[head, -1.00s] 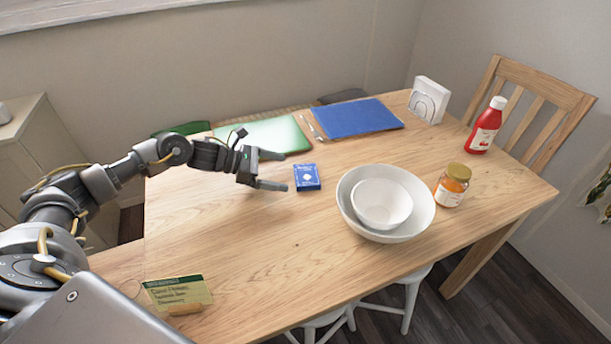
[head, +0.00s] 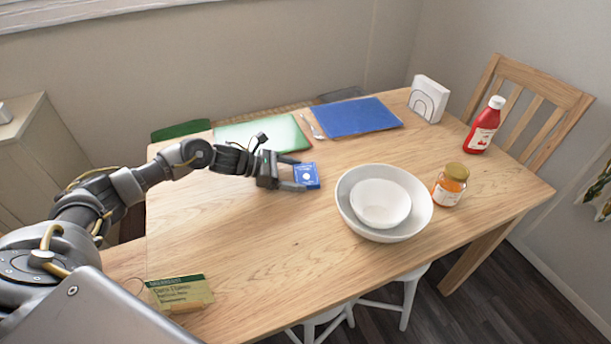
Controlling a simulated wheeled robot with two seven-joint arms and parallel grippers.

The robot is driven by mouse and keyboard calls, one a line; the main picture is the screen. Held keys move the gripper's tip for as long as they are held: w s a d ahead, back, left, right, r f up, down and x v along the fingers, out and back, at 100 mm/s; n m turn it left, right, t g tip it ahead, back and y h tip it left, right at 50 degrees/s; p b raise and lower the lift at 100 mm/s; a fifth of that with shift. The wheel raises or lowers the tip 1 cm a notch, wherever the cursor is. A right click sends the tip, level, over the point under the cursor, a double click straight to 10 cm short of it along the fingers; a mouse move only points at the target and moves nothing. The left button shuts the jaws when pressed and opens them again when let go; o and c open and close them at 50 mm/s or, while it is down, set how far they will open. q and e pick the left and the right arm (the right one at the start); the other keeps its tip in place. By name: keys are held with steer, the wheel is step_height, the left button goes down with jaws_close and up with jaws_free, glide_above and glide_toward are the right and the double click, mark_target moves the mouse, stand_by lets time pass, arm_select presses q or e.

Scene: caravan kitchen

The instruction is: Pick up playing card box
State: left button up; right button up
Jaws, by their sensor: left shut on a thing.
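The playing card box (head: 308,176) is small and blue with a white emblem. It sits on the wooden table, left of the bowls, in the head view. My left gripper (head: 297,174) reaches in from the left with its fingers on the box, one at the far side and one at the near side. The gripper is shut on the box, and the fingers cover part of its left end. I cannot see any gap between the box and the table. My right gripper is not in view.
Nested white bowls (head: 384,203) stand right of the box, then a jar (head: 450,185) and a red bottle (head: 485,126). Behind lie a green mat (head: 262,133), a fork (head: 313,127) and a blue mat (head: 357,115). A napkin holder (head: 428,99) and a card sign (head: 180,293) also stand on the table.

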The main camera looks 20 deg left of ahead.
arm_select(q)
steer(key=shift+r, duration=0.5)
steer(key=r, duration=0.2)
steer(key=shift+s+a+r+b, duration=0.2)
steer(key=shift+s+r+b, duration=0.05)
steer(key=shift+r+b, duration=0.15)
steer(key=s+a+r+b, duration=0.2)
steer(key=s+a+r, duration=0.3)
steer(key=s+r, duration=0.4)
steer(key=s, duration=0.3)
steer(key=shift+s, duration=0.25)
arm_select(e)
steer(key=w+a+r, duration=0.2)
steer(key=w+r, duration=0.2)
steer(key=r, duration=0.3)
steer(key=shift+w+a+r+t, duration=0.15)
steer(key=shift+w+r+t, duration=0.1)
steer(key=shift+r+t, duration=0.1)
